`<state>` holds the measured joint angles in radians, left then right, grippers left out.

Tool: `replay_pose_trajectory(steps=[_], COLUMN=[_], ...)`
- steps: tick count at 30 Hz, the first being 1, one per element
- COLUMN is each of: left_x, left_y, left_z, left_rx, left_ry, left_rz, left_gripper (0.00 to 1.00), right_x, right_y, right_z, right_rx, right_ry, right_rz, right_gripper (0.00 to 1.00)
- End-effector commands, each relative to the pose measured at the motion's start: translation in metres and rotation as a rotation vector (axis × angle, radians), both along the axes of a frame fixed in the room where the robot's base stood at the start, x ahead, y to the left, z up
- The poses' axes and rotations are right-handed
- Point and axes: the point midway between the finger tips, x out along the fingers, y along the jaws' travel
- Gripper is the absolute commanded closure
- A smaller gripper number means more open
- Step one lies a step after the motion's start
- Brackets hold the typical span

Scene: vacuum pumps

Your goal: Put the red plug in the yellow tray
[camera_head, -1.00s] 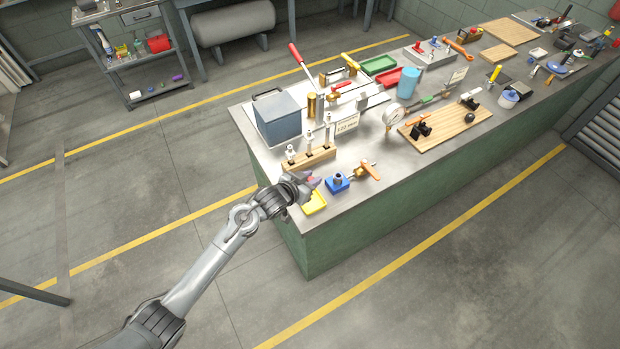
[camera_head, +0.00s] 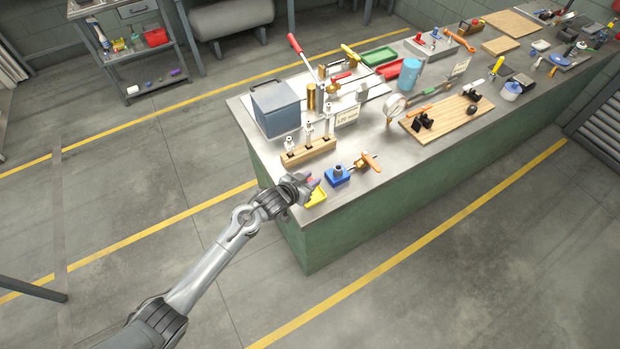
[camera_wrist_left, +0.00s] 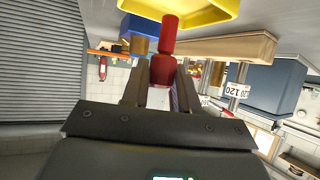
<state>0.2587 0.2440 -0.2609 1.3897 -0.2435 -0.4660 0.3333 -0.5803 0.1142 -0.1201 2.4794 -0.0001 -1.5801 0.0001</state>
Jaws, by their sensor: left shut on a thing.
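The red plug (camera_wrist_left: 164,62) is a small stepped red cylinder in the left wrist view. My left gripper (camera_wrist_left: 160,95) is shut on it, and the plug sticks out past the fingertips. The yellow tray (camera_wrist_left: 205,12) shows at the top edge of that view, close to the plug's end; I cannot tell whether they touch. In the head view, the yellow tray (camera_head: 317,199) lies at the near left corner of the bench. My left gripper (camera_head: 310,182) is over its left side and partly covers it. My right gripper is not in view.
A blue block with a metal fitting (camera_head: 338,176) stands just right of the tray. A wooden rack with upright metal parts (camera_head: 308,152) is behind it. An orange-handled valve (camera_head: 369,162) lies further right. The bench edge is close to the tray.

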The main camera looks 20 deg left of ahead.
Motion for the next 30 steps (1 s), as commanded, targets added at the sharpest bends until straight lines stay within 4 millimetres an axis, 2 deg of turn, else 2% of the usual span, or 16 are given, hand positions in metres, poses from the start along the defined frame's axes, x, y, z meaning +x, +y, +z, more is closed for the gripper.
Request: replay_pose_trajectory(steps=[11,30], left_x=[0.0,0.0], left_y=[0.0,0.0], left_z=[-0.001,-0.015], left_rx=[0.0,0.0], left_ry=[0.0,-0.001], left_rz=[0.0,0.0], left_gripper=[1.0,1.0], right_x=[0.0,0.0], right_y=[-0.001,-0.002], right_z=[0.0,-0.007], right_rx=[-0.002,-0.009], right_ry=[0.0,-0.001], right_rz=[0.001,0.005], right_gripper=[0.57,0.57])
